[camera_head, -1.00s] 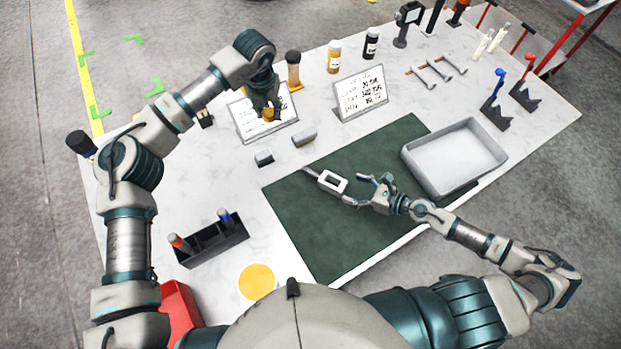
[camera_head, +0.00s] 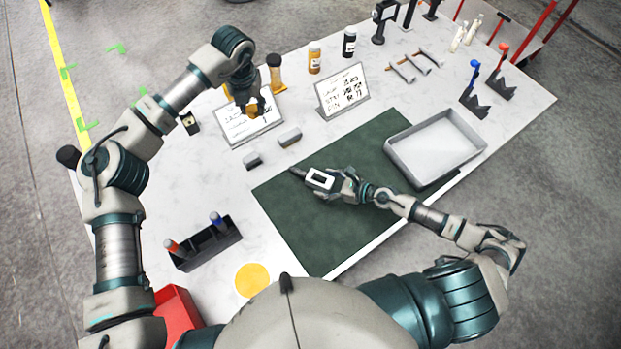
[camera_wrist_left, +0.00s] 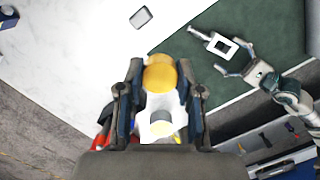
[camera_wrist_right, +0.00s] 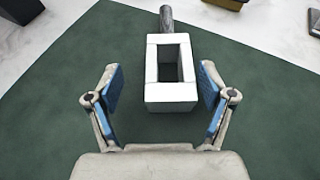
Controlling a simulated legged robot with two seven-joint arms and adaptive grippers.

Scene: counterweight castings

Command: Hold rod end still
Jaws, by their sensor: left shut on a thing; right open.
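The rod end is a white rectangular frame (camera_wrist_right: 170,92) with a dark rod (camera_wrist_right: 166,18) on its far side. It lies on the green mat (camera_head: 300,230). My right gripper (camera_wrist_right: 160,72) is open, with one finger on each side of the frame and visible gaps between. In the head view it partly covers the white frame (camera_head: 309,177). My left gripper (camera_head: 250,106) is shut on an amber-topped object (camera_wrist_left: 160,74) with a whitish lower part, held near the left sign. How high it is held is unclear.
Two signs (camera_head: 343,90) and several bottles stand at the back. A black holder (camera_head: 205,250) and a yellow disc (camera_head: 252,279) are at front left.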

